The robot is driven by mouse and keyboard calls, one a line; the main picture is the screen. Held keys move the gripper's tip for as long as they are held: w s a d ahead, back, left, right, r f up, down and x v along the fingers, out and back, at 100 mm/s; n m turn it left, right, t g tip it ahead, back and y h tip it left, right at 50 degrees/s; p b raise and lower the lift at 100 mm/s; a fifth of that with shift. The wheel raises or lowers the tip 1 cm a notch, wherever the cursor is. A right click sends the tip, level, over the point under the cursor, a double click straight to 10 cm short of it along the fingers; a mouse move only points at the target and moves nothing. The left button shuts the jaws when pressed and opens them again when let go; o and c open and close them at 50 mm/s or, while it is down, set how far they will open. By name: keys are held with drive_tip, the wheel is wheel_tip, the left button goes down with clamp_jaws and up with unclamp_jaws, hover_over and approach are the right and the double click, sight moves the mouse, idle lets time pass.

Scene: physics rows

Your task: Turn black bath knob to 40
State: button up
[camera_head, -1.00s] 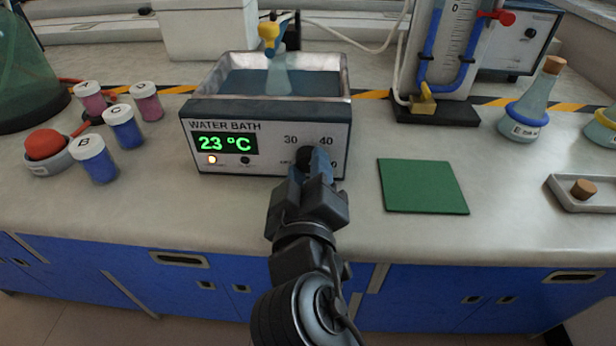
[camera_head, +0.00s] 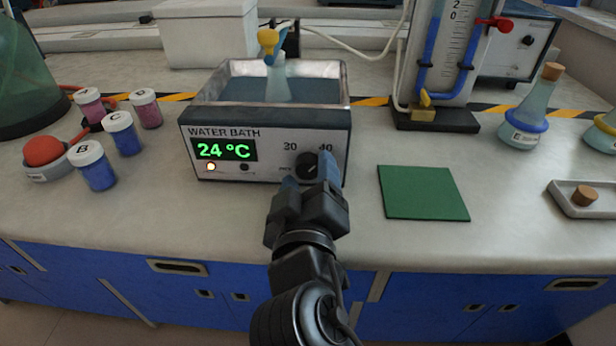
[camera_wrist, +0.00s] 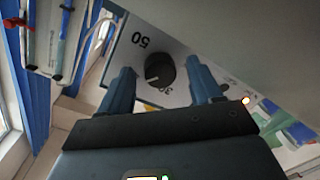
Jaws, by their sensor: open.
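The black bath knob (camera_head: 307,165) is on the front panel of the water bath (camera_head: 221,172), below the printed 30 and 40. My gripper (camera_head: 309,176) is open in front of the panel, with blue fingers either side of the knob. In the wrist view the round knob (camera_wrist: 160,71) sits between the spread fingertips (camera_wrist: 161,72), with clear gaps on both sides. There the 50 is visible, and a finger seems to hide the 40. The green display reads 24 °C.
Several lidded jars (camera_head: 122,132) and a red-topped item (camera_head: 43,151) are at left. A green mat (camera_head: 422,193) lies at right, before a stand (camera_head: 434,122). The bench front is clear.

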drive_tip(key=shift+s, duration=0.1)
drive_tip(key=s, duration=0.7)
drive_tip(key=shift+s+r, duration=0.2)
drive_tip(key=shift+s, duration=0.1)
